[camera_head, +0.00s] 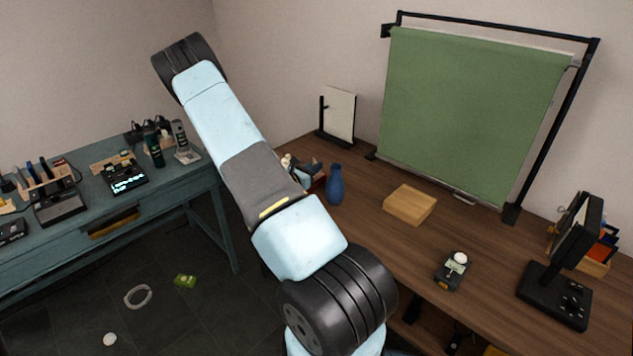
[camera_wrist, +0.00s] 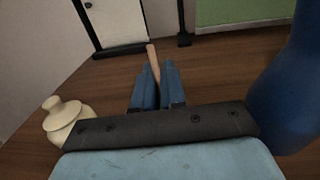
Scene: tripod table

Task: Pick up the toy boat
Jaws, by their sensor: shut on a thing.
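In the wrist view my gripper (camera_wrist: 155,76) has its two blue fingers close together on a thin, tan-pink upright piece. I take this piece to be part of the toy boat (camera_wrist: 153,60). The rest of it is hidden by the fingers and the dark gripper body, so I cannot make out a hull or tell whether it touches the table. In the head view my arm hides most of this spot, and no clear boat shape shows there.
A blue vase (camera_wrist: 287,90) stands close on the right of my gripper; it also shows in the head view (camera_head: 335,185). A cream lidded pot (camera_wrist: 66,118) is close on the left. A wooden block (camera_head: 409,204) lies farther right on the brown table (camera_head: 440,235). A green screen (camera_head: 470,110) stands behind.

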